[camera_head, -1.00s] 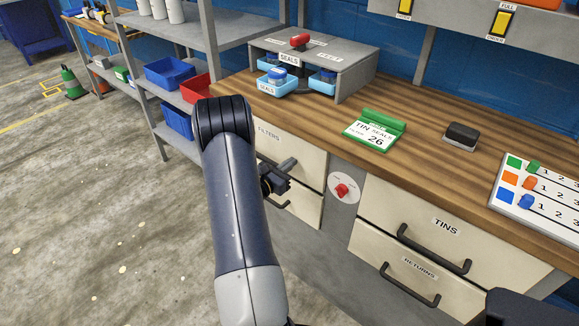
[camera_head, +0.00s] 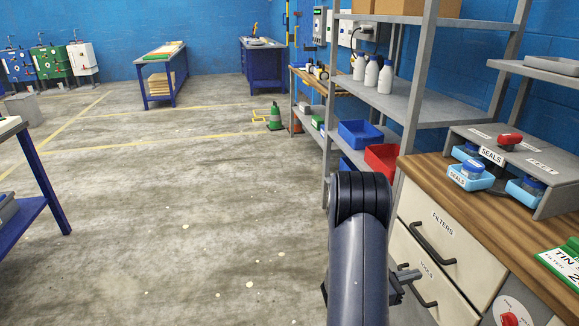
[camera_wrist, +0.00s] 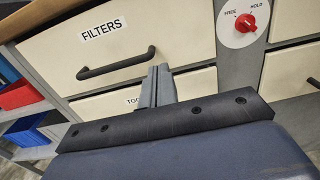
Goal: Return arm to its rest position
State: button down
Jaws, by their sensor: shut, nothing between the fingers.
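My arm (camera_head: 360,255) is bent, with its elbow up, in front of the bench drawers. My gripper (camera_head: 408,276) is partly hidden behind the arm in the head view. In the wrist view my gripper (camera_wrist: 159,86) shows its two grey fingers together, shut and empty. The fingers point toward the drawer fronts, just below and right of the FILTERS drawer (camera_wrist: 185,45) handle. I cannot tell the exact gap, and no contact is clear.
The wooden bench (camera_head: 480,235) stands at right, with a seals stand (camera_head: 545,155). A red dial (camera_wrist: 245,22) is right of the drawers. Grey shelving (camera_head: 415,105) with blue and red bins stands behind my arm. The floor (camera_head: 180,230) at left is open.

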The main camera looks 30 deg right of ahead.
aim_at(463, 262)
jog(key=p+x, duration=0.1)
jog(key=x, duration=1.2)
jog(key=shift+s+d, duration=0.15)
jog(key=shift+d, duration=0.1)
